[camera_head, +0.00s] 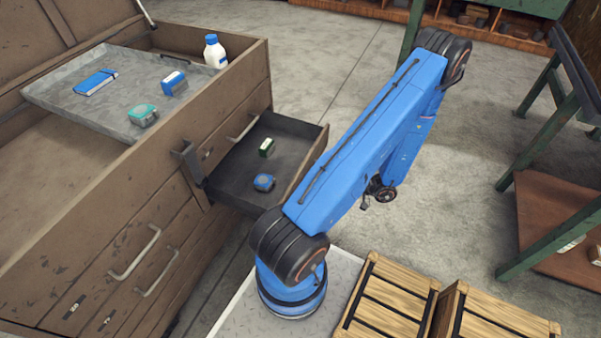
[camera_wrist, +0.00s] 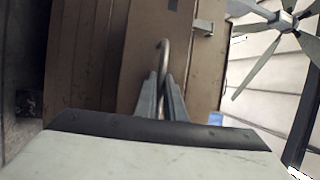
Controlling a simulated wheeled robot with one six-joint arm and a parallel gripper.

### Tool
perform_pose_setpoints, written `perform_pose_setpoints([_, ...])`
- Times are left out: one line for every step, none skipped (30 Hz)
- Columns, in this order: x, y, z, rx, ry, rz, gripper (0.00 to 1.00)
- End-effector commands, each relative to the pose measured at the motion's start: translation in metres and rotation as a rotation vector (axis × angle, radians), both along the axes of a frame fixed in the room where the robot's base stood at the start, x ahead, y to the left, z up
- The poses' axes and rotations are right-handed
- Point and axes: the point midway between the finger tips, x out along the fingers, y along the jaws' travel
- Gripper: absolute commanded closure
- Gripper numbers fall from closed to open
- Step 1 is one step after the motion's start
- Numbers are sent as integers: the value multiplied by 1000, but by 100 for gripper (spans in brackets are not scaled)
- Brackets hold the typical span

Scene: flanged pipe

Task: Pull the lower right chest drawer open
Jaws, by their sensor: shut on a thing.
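The brown wooden chest (camera_head: 150,200) stands at the left in the head view. Its lower right drawer (camera_head: 314,160) sticks out from the front, with the upper right drawer's handle (camera_head: 243,128) above and behind it. My blue arm hides part of the drawer front and my gripper in the head view. In the wrist view, my gripper (camera_wrist: 162,82) is shut on a grey bar handle (camera_wrist: 163,52) in front of a brown panel.
Wooden crates (camera_head: 390,300) stand beside my base. A green-framed bench (camera_head: 545,150) is at the right. Concrete floor (camera_head: 335,55) is clear behind the drawer.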

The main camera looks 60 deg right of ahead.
Motion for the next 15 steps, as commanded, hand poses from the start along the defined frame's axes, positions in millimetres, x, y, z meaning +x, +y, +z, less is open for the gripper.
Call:
perform_pose_setpoints([-9, -1, -1, -2, 2, -2, 100])
perform_pose_setpoints([-13, -2, -1, -2, 2, -3, 100])
perform_pose_setpoints([-19, -2, -1, -2, 2, -2, 100])
perform_pose_setpoints([-23, -2, -1, -3, 3, -3, 100])
perform_pose_setpoints([-26, -3, -1, -3, 3, -2, 100])
perform_pose_setpoints([-30, -3, -1, -2, 3, -2, 100])
perform_pose_setpoints([-33, -3, -1, -2, 3, -1, 100])
perform_pose_setpoints([-35, -3, -1, -2, 3, -1, 100])
perform_pose_setpoints([-38, -3, -1, -2, 4, 0, 100])
perform_pose_setpoints([-39, -3, -1, -2, 4, 0, 100])
perform_pose_setpoints([-41, -4, -1, -2, 4, 0, 100])
perform_pose_setpoints([-42, -4, -1, -1, 3, 0, 100])
perform_pose_setpoints([-43, -4, -1, -1, 3, 0, 100])
perform_pose_setpoints([-44, -4, -1, -1, 3, 0, 100])
perform_pose_setpoints([-44, -4, -1, -1, 3, 0, 100])
